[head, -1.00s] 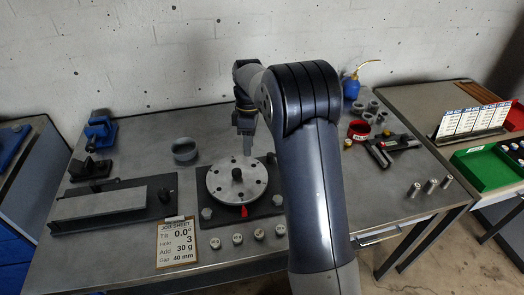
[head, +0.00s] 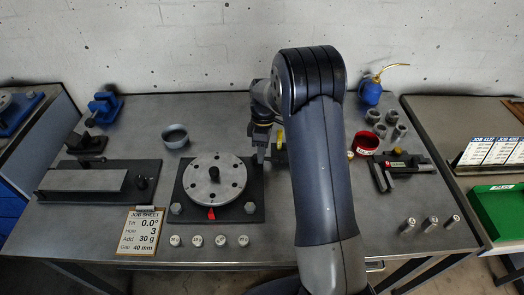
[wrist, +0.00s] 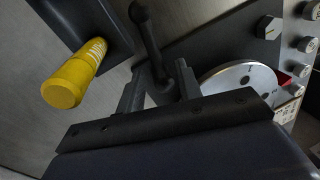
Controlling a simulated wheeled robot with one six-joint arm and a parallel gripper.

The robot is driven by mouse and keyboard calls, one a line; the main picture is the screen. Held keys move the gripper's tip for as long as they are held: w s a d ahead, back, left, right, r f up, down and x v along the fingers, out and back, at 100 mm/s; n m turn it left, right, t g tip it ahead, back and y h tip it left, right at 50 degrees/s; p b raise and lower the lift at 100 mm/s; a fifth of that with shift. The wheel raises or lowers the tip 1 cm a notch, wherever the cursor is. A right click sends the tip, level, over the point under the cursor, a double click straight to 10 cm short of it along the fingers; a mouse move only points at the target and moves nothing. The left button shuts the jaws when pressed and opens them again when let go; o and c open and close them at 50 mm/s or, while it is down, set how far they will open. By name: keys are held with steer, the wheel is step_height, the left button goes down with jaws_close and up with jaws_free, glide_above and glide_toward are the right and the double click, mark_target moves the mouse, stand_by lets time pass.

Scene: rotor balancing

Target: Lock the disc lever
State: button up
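The grey metal disc (head: 214,178) with several holes sits on a dark base plate (head: 250,190); its edge also shows in the wrist view (wrist: 240,82). A black lever (wrist: 148,35) with a rounded end rises beside the base plate in the wrist view. My gripper (wrist: 158,88) has its fingers apart on either side of the lever's lower part; I cannot tell whether either touches it. In the head view my gripper (head: 260,152) is low at the plate's back right corner, and the lever is not clearly visible there.
A yellow cylinder (wrist: 75,75) on a dark block is close to my gripper. A red pointer (head: 211,213) is at the disc's front. Several small weights (head: 198,241) stand in front, beside the job sheet (head: 140,232). A red ring (head: 366,143) and dark clamp (head: 397,168) lie right.

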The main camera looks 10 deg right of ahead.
steer(key=shift+d, duration=0.1)
jaws_close()
stand_by(0.3)
steer(key=shift+s+m, duration=0.1)
steer(key=shift+m, duration=0.7)
steer(key=shift+o, duration=0.2)
jaws_free()
steer(key=shift+a, duration=0.3)
steer(key=shift+d, duration=0.1)
